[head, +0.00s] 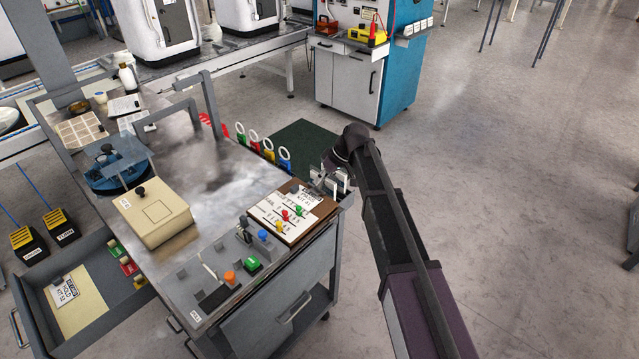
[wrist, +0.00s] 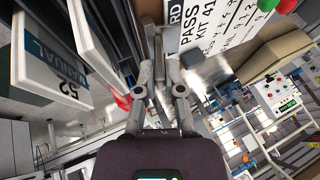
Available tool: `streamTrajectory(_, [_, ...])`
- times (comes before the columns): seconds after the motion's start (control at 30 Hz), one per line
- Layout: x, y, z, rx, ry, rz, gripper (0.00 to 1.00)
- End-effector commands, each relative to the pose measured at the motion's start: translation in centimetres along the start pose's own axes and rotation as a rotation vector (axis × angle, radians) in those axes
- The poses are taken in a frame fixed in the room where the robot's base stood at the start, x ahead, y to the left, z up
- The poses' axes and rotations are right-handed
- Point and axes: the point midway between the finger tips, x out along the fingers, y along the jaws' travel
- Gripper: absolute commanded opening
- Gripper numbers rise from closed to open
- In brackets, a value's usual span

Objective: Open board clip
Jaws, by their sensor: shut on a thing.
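In the wrist view a "PASS KIT 41" label (wrist: 198,35) is at the upper middle, beside my fingers. My gripper (head: 334,181) is at the board's upper right edge. In the wrist view my gripper (wrist: 157,60) has its fingers close together on a small metal part by the board's edge, which I take to be the board clip. The fingers hide most of the clip.
A beige box (head: 152,215) and a blue round fixture (head: 112,170) stand on the bench. An open drawer (head: 75,290) juts out at the lower left.

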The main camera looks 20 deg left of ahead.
Motion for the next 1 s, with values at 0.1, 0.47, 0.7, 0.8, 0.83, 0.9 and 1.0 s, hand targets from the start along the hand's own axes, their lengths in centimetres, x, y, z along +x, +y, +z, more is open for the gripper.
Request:
streamTrajectory(0.1, [0.29,0.68,0.08,0.035,-0.003,-0.079,0.00])
streamTrajectory(0.47, [0.05,0.96,0.15,0.091,-0.006,-0.215,0.00])
streamTrajectory(0.7, [-0.07,0.87,0.16,0.097,-0.006,-0.227,0.00])
streamTrajectory(0.8, [-0.07,0.87,0.16,0.097,-0.006,-0.227,0.00])
streamTrajectory(0.83, [-0.07,0.87,0.16,0.097,-0.006,-0.227,0.00])
streamTrajectory(0.9, [-0.07,0.87,0.16,0.096,-0.006,-0.226,0.00])
streamTrajectory(1.0, [-0.08,0.89,0.15,0.096,-0.005,-0.226,0.41])
